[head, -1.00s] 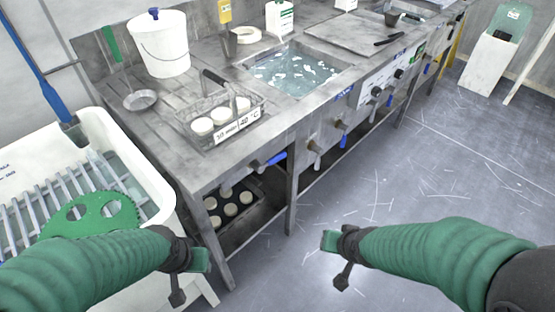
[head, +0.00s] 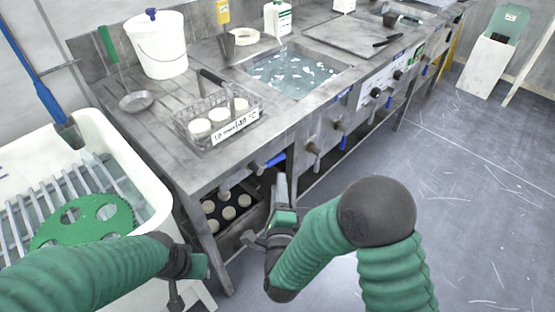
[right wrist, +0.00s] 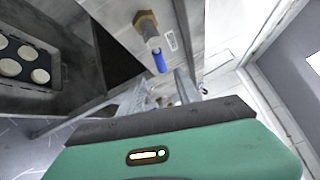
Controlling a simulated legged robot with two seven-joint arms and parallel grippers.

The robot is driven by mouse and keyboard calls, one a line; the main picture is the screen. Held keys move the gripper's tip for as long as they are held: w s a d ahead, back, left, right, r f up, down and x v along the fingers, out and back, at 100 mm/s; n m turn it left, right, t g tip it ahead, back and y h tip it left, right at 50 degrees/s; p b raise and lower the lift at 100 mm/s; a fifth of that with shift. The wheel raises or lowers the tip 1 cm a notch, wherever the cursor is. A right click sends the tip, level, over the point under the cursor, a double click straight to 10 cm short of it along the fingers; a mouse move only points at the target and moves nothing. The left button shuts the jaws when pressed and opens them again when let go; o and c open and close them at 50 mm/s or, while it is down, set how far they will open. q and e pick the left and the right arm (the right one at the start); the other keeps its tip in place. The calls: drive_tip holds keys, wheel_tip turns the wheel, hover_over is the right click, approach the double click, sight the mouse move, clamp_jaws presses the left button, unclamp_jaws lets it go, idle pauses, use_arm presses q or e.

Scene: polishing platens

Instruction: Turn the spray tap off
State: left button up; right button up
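Several taps sit along the front panel of the steel bench. The nearest tap has a blue lever (head: 274,160) pointing outward to the right; a blue-ended tap handle also shows ahead of my gripper in the right wrist view (right wrist: 159,61). Further taps (head: 313,149) and (head: 340,126) sit along the panel. I cannot read which one is the spray tap. My right gripper (head: 281,186) is just below the blue lever, apart from it, with its fingers apart and empty. My left gripper (head: 190,270) is low by the white tub; its fingers are unclear.
A white tub (head: 158,195) with a rack and green disc stands at left. A wire basket (head: 190,142) of pucks and a water basin (head: 335,70) are on the bench. A lower shelf holds a dark tray of pucks (head: 228,212). Open floor (head: 470,190) lies to the right.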

sight(277, 160)
drive_tip(key=w+b, duration=0.1)
drive_tip(key=w, duration=0.9)
drive_tip(key=shift+w+a+r, duration=0.1)
drive_tip(key=shift+w, duration=0.15)
clamp_jaws()
idle(0.8)
